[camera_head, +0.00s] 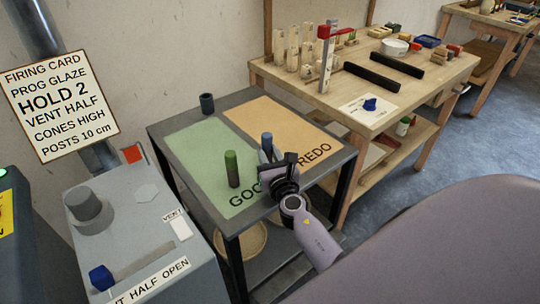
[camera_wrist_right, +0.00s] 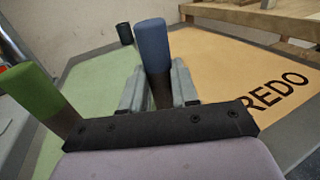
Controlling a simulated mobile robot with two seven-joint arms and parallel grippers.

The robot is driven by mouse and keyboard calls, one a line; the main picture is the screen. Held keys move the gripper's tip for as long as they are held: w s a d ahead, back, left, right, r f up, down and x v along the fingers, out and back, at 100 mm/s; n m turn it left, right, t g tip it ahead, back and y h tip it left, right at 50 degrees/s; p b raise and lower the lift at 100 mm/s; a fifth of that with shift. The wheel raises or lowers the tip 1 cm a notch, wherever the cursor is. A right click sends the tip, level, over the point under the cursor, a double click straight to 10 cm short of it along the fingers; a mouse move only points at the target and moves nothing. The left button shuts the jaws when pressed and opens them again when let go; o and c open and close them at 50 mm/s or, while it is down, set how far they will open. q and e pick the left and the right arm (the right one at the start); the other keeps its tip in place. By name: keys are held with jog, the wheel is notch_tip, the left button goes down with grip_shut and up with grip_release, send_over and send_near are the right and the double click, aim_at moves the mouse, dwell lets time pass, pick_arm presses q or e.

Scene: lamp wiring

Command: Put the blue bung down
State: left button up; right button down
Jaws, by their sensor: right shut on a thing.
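The blue bung (camera_head: 267,139) is an upright cylinder with a blue top and a dark lower part. My right gripper (camera_head: 268,156) is shut on it, over the small table near the border of the green and orange panels. In the right wrist view the blue bung (camera_wrist_right: 152,44) stands between the two fingers of my right gripper (camera_wrist_right: 158,92). Its lower end is hidden, so I cannot tell whether it touches the table. My left gripper is not in view.
A green bung (camera_head: 232,170) stands on the green panel (camera_head: 200,146), left of the gripper. A dark cylinder (camera_head: 207,103) stands at the back corner. The orange panel (camera_head: 272,118) is mostly bare, marked "REDO". A wooden bench (camera_head: 440,75) holding several items stands behind right.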

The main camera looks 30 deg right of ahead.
jog(key=shift+f, duration=0.15)
jog(key=c, duration=0.8)
grip_release()
jog(key=shift+c, duration=0.2)
